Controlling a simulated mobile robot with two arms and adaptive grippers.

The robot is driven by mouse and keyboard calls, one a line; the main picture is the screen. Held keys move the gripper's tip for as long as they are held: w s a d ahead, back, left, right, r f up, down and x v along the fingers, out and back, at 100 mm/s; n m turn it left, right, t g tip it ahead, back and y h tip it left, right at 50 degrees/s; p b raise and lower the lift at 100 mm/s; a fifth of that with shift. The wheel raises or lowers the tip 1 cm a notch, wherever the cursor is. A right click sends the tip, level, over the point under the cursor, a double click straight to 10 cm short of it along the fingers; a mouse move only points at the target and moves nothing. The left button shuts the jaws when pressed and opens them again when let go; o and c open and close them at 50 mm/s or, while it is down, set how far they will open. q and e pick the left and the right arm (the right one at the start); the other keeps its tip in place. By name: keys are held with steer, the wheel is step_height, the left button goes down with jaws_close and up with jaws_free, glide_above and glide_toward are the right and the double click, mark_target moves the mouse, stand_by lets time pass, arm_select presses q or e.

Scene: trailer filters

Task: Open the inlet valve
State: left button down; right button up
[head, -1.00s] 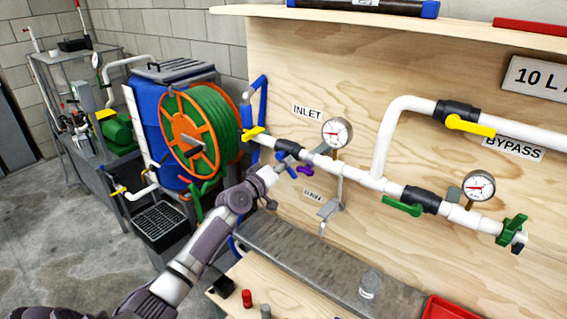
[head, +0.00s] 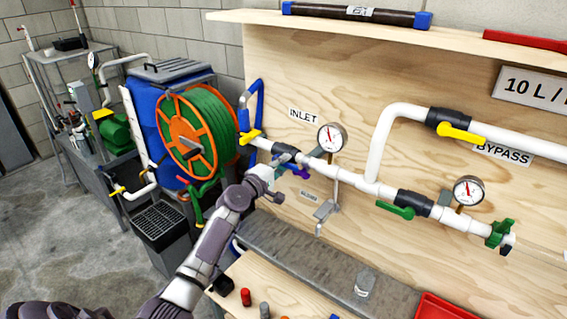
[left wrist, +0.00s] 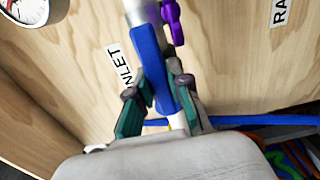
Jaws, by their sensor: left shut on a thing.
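The inlet valve's blue lever handle (left wrist: 152,60) runs between the two fingers of my left gripper (left wrist: 160,88) in the left wrist view. The fingers are shut on it, one on each side. In the head view my left gripper (head: 277,174) is at the black inlet valve body (head: 285,152), just below the white pipe and under the INLET sign (head: 304,117). The gripper hides much of the handle there. The handle's exact angle to the pipe is hard to tell. My right gripper is not in view.
A small purple handle (left wrist: 173,22) is close beside the blue one. A pressure gauge (head: 332,138) stands right of the valve. The yellow bypass lever (head: 461,133) and green lever (head: 395,211) are farther right. A green hose reel (head: 205,130) stands at left.

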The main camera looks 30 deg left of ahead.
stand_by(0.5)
arm_select(q)
steer(key=c, duration=1.1)
jaws_free()
steer(key=shift+o, duration=0.2)
steer(key=s+a, duration=0.1)
steer(key=s, duration=1.1)
